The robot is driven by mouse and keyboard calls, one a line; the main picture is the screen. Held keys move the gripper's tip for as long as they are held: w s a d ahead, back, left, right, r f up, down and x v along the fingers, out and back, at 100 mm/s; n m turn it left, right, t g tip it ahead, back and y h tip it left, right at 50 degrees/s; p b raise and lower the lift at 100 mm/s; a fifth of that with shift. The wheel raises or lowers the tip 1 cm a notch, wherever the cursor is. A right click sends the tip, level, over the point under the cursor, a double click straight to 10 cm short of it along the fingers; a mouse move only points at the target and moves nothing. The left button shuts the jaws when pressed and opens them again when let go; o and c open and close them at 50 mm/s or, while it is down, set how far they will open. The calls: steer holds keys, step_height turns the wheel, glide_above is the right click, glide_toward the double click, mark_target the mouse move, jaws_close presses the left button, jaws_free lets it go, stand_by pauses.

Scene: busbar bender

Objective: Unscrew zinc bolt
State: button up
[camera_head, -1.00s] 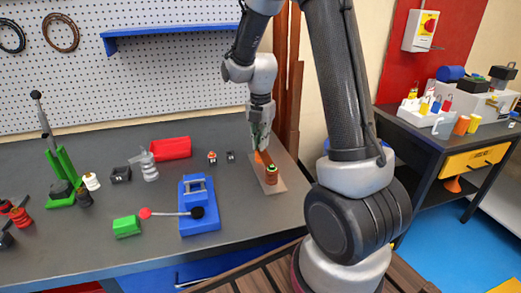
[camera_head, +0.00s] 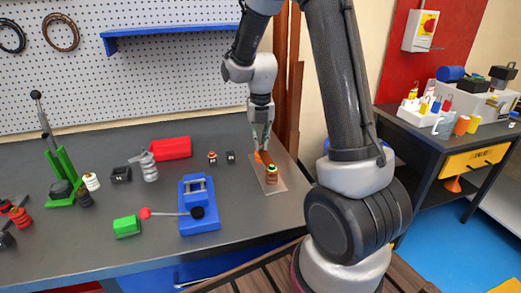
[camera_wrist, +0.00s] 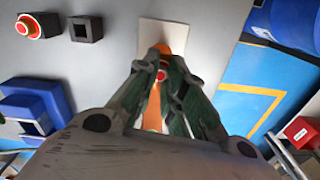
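My gripper (camera_head: 261,146) points down over a pale plate (camera_head: 279,186) at the right of the bench. In the wrist view its fingertips (camera_wrist: 164,58) come close together above an orange-copper bar (camera_wrist: 153,113). A small red round part (camera_wrist: 162,76) shows between the fingers. I cannot make out the zinc bolt. The fingertips hide that spot, and whether they grip anything is unclear.
A blue bender (camera_head: 199,219) with a red-knobbed lever stands to the left. The bench in front of the plate is clear.

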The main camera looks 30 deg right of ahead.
steer(key=shift+o, duration=1.1)
steer(key=m, duration=0.5)
steer(key=shift+m, duration=0.3)
steer(key=m, duration=0.5)
steer(key=shift+m, duration=0.4)
